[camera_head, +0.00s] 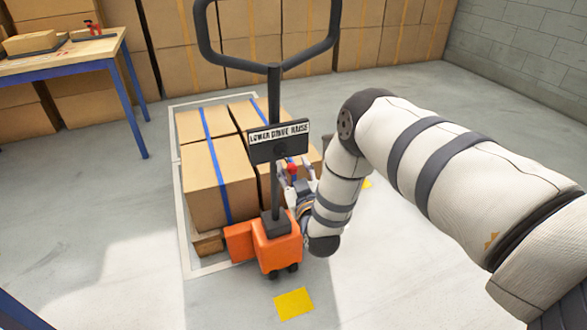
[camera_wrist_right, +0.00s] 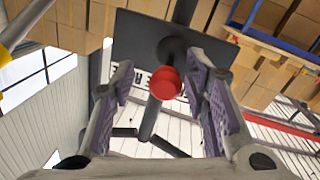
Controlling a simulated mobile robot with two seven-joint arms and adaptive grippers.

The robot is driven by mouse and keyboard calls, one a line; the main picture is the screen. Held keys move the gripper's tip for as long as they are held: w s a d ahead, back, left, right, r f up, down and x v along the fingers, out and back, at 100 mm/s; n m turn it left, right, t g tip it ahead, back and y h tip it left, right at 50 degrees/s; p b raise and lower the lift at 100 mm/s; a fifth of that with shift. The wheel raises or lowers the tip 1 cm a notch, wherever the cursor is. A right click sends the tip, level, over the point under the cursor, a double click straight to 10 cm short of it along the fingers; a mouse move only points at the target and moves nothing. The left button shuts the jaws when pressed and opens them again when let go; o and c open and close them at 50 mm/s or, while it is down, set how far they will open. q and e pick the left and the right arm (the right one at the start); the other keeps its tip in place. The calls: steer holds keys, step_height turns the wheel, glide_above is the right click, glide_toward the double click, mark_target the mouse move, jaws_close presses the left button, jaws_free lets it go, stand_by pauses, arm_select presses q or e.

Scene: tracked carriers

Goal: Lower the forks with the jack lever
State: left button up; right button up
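The orange pallet jack (camera_head: 274,245) stands at the front of a pallet of cardboard boxes (camera_head: 206,183), with its dark tiller handle upright. Its sign (camera_head: 279,141) reads LOWER, DRIVE, RAISE. The jack lever's red knob (camera_head: 292,168) shows just below the sign's right part, under RAISE. The forks are hidden under the load. My right gripper (camera_head: 298,178) is at the knob. In the right wrist view, the red knob (camera_wrist_right: 165,83) appears between the two open fingers (camera_wrist_right: 163,97), with gaps on both sides; I cannot tell its depth between them. My left gripper is out of view.
The wooden pallet (camera_head: 208,243) sits inside a white floor outline (camera_head: 186,262). A yellow floor mark (camera_head: 294,303) lies before the jack. A blue-legged table (camera_head: 100,50) stands at the back left, and stacked cartons (camera_head: 180,60) line the back. Floor is free at left.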

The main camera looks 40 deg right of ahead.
steer(key=shift+s+a, duration=0.2)
steer(key=v, duration=1.1)
steer(key=shift+s, duration=0.25)
